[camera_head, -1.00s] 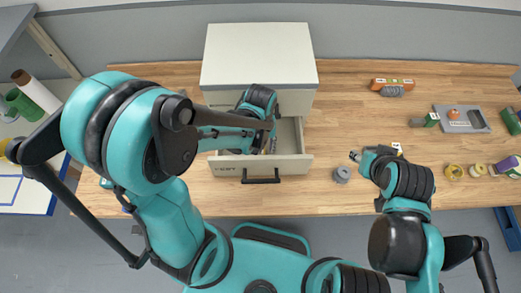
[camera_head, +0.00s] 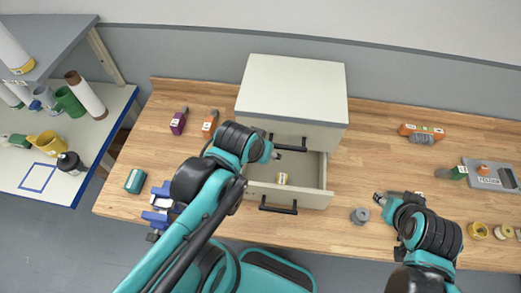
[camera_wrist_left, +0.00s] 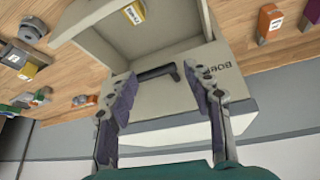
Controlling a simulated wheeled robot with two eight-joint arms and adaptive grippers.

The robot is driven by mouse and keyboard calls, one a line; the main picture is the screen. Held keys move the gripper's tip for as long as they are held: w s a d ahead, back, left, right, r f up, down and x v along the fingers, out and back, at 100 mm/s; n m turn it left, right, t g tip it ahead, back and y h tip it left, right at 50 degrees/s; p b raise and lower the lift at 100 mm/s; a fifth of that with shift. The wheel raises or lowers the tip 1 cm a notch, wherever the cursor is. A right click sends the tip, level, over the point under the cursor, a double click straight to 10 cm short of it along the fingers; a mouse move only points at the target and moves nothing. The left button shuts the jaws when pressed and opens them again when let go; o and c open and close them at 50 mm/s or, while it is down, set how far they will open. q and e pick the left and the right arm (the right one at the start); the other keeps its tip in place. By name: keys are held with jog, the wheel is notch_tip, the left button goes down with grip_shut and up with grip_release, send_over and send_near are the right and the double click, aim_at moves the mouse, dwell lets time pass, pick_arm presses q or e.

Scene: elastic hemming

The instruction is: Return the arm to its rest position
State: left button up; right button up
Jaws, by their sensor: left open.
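My left arm comes up from the bottom left in the head view. Its gripper (camera_head: 276,150) is in front of the cabinet (camera_head: 291,85), by the upper drawer handle (camera_head: 290,147). The left wrist view shows the gripper (camera_wrist_left: 160,82) with its fingers spread and nothing held. A dark handle (camera_wrist_left: 156,73) lies between the fingers in that picture; contact cannot be told. The lower drawer (camera_head: 314,200) is open, with a small yellow-labelled item (camera_head: 282,178) inside. My right gripper (camera_head: 379,198) is over the right side of the bench; its fingers are too small to read.
The wooden bench (camera_head: 165,140) carries a purple item (camera_head: 179,121), an orange item (camera_head: 210,123) and a blue clamp-like object (camera_head: 162,207) on the left. A side shelf (camera_head: 110,100) stands at the left.

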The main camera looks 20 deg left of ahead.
pick_arm(q)
jog(key=shift+s+a+r+m+t, duration=0.35)
jog(key=shift+a+r+t, duration=0.1)
jog(key=shift+r+t, duration=0.15)
notch_tip(320, 180, down, 12)
jog(key=b, duration=1.1)
jog(key=shift+r, duration=0.2)
